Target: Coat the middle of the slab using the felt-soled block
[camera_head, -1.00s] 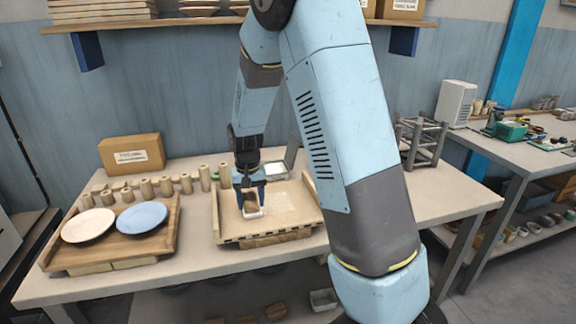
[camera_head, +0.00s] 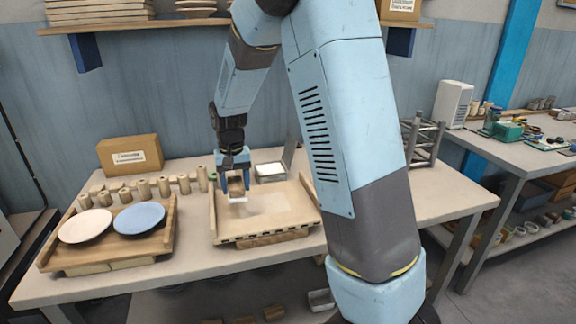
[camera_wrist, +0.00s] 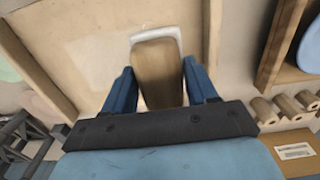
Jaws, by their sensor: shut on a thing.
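My gripper (camera_head: 235,188) is shut on the felt-soled block (camera_head: 237,190), a brown wooden block with a white sole. The block also shows between the blue fingers in the wrist view (camera_wrist: 158,72), its white sole edge facing away from my gripper. The slab (camera_head: 285,212) is a tan surface inside a wood-edged frame on the bench. A paler patch (camera_head: 265,203) shows around its middle. The block is over the slab's left rear part; I cannot tell whether its sole touches the slab.
A shallow open tin (camera_head: 270,179) with pale contents stands behind the slab. To the left, a wooden tray (camera_head: 166,240) holds a white plate (camera_head: 86,226) and a blue plate (camera_head: 139,218). Several wooden pegs and a cardboard box (camera_head: 130,154) stand behind it. A metal rack (camera_head: 425,142) is at right.

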